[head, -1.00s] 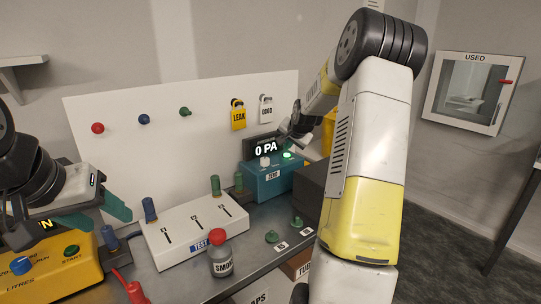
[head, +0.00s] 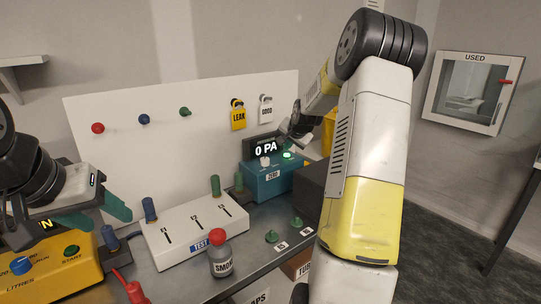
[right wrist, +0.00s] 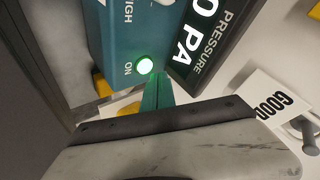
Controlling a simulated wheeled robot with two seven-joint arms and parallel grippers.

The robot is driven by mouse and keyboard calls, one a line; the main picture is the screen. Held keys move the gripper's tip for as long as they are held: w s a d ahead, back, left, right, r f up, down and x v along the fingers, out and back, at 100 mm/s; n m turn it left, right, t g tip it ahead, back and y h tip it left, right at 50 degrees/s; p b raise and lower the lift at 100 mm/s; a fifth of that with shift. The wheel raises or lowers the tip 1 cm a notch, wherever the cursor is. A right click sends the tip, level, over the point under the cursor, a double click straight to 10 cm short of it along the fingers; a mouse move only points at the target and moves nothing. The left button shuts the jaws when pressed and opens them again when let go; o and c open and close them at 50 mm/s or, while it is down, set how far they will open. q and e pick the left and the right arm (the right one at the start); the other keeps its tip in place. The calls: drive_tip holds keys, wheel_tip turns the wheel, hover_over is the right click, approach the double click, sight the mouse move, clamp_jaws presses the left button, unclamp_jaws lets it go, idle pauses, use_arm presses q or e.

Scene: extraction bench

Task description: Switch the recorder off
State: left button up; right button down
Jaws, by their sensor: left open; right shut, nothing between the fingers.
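The recorder is a teal box (head: 270,185) at the back right of the bench, with a dark display (head: 264,147) reading "0 PA". Its green button (head: 288,155) is lit, and in the right wrist view the lit button (right wrist: 144,66) sits beside the word "ON". My right gripper (right wrist: 156,92) is shut and empty. Its teal fingertips are close beside the button in that view; I cannot tell whether they touch it. In the head view the right fingertips are hard to make out. My left gripper (head: 97,210) is open and empty at the left, above the yellow box.
A white test box (head: 185,232) with sliders and a smoke bottle (head: 220,256) stand mid-bench. The yellow box (head: 60,275) is at front left. "LEAK" (head: 238,115) and "GOOD" (head: 266,108) tags hang on the white back panel (head: 180,90), close behind the recorder.

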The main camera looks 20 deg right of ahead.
sight(287, 155)
drive_tip(key=shift+f, duration=0.1)
drive_tip(key=shift+f, duration=0.35)
drive_tip(key=shift+f, duration=0.4)
idle(0.7)
drive_tip(key=shift+r, duration=0.9)
drive_tip(key=shift+r, duration=0.1)
drive_tip(key=shift+r, duration=2.4)
